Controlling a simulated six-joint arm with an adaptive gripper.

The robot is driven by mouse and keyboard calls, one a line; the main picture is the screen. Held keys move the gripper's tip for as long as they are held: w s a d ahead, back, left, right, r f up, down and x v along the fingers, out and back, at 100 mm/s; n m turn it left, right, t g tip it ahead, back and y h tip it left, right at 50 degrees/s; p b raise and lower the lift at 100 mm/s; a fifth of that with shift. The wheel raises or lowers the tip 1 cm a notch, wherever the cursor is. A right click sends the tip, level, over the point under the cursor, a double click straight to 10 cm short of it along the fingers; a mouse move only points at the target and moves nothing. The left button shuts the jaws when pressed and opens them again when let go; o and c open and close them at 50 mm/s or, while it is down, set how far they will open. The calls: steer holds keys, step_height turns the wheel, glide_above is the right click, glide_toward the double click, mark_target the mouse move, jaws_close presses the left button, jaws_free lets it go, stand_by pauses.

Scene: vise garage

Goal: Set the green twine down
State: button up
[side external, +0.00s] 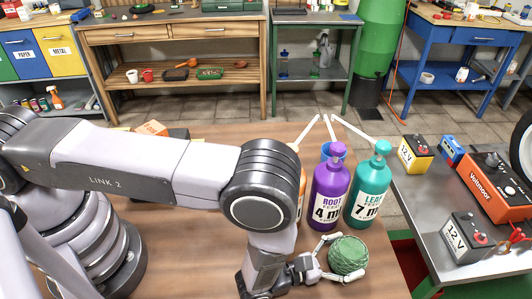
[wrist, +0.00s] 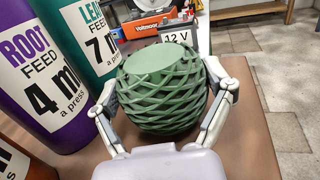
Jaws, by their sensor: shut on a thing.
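The green twine (side external: 347,256) is a round ball with a criss-cross wound surface. It is near the right edge of the wooden table (side external: 205,262) in the side external view. My gripper (side external: 326,258) is shut on it, with one finger on each side. The twine (wrist: 160,92) fills the middle of the wrist view between the two fingers (wrist: 165,100). I cannot tell whether its underside touches the table.
A purple ROOT bottle (side external: 328,195) and a teal LEAF bottle (side external: 366,190) stand just behind the twine. A grey bench (side external: 435,215) with batteries (side external: 468,237) lies to the right, across a gap. Bare tabletop lies left of my gripper.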

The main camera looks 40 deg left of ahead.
steer(key=shift+f, duration=0.5)
steer(key=o, duration=1.1)
steer(key=shift+c, duration=0.2)
steer(key=shift+s, duration=0.1)
